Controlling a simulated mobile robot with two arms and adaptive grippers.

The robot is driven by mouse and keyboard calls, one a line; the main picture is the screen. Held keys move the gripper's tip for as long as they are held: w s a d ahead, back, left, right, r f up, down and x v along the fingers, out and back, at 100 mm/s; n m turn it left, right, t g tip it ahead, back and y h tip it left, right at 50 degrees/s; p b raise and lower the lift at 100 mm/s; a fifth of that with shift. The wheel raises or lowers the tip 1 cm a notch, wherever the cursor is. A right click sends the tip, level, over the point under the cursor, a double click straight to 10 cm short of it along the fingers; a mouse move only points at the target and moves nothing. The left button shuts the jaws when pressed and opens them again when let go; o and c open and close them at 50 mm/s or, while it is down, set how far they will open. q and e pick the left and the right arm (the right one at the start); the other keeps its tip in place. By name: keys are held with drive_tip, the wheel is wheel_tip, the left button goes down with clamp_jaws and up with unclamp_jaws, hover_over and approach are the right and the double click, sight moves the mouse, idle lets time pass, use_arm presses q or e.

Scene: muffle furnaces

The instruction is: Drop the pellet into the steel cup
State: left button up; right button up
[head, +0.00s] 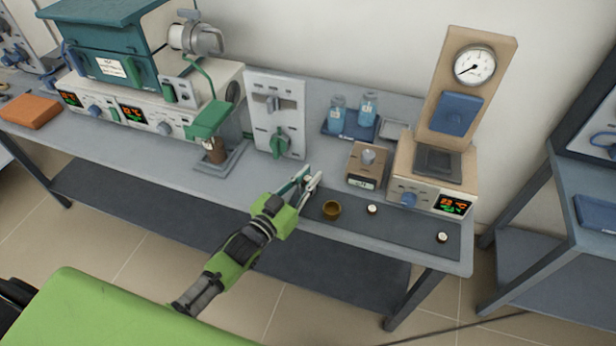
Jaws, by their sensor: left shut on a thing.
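My left gripper (308,181) is over the front part of the grey bench, just behind and left of a small brown-gold cup (331,210). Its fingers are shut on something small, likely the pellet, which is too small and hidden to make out. The brown-gold cup stands upright on a dark mat (405,232). I cannot see a clearly steel-coloured cup; a small grey vessel (368,157) sits on top of a brown balance (366,172) behind the mat. My right gripper is not in view.
A beige device with a gauge (474,66) stands at the right. Blue bottles (368,109) stand in a tray behind, and a white panel (276,113) stands left of the gripper.

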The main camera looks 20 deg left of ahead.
use_arm(q)
drive_tip(key=shift+f, duration=0.3)
drive_tip(key=shift+f, duration=0.15)
idle(1.1)
drive_tip(key=o, duration=0.8)
drive_tip(key=shift+s+a, duration=0.1)
drive_tip(key=shift+s, duration=0.2)
drive_tip(key=v, duration=1.1)
drive_tip(key=shift+s, duration=0.2)
